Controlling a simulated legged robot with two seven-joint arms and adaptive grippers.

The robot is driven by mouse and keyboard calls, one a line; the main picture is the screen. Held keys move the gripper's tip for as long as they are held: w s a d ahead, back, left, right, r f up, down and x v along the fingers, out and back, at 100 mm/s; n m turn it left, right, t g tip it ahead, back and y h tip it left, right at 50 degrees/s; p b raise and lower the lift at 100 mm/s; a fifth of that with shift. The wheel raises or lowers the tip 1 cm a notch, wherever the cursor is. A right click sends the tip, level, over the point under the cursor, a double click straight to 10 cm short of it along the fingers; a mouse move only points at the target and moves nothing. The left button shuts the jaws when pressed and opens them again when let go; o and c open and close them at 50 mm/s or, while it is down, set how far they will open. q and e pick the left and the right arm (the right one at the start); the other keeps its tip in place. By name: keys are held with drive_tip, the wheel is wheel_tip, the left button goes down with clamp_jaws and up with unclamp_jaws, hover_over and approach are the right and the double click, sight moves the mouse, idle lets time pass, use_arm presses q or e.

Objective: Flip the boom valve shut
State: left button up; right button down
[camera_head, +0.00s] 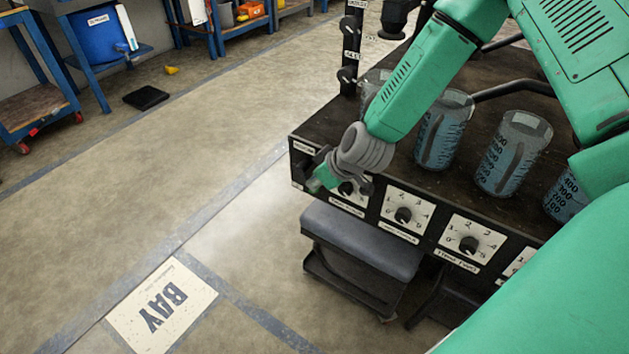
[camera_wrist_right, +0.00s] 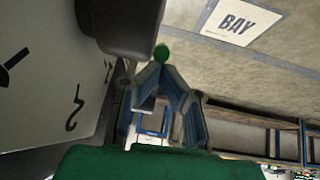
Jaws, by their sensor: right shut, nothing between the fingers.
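My right gripper (camera_head: 322,178) is at the left front corner of the dark bench, beside the leftmost dial knob (camera_head: 346,188). In the wrist view its fingers (camera_wrist_right: 163,70) are shut and empty, their tips together. A small green round piece (camera_wrist_right: 161,52) shows right at the tips; I cannot tell whether they touch it. A large dark knob (camera_wrist_right: 120,25) is close by at upper left, over a white dial plate (camera_wrist_right: 50,80). I cannot make out for sure which part is the boom valve; the gripper covers part of that corner. My left gripper is not in view.
The bench front carries more dial knobs (camera_head: 403,215) to the right. Clear measuring jugs (camera_head: 512,155) stand on top. A black post (camera_head: 351,50) with knobs rises at the back left. A grey padded stool (camera_head: 360,240) stands below.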

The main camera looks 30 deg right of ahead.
drive_tip(key=shift+f+t, duration=0.45)
drive_tip(key=shift+t, duration=0.05)
drive_tip(key=shift+f, duration=0.15)
drive_tip(key=shift+w+a+f+p, duration=0.1)
drive_tip(key=shift+w+f+p, duration=0.15)
drive_tip(key=shift+f+p, duration=0.15)
drive_tip(key=shift+w+a+f+p, duration=0.2)
drive_tip(key=shift+w+f+p, duration=0.15)
drive_tip(key=shift+w+p, duration=0.15)
drive_tip(key=v, duration=1.1)
drive_tip(key=shift+s+d+r, duration=0.2)
drive_tip(key=shift+s+d, duration=0.05)
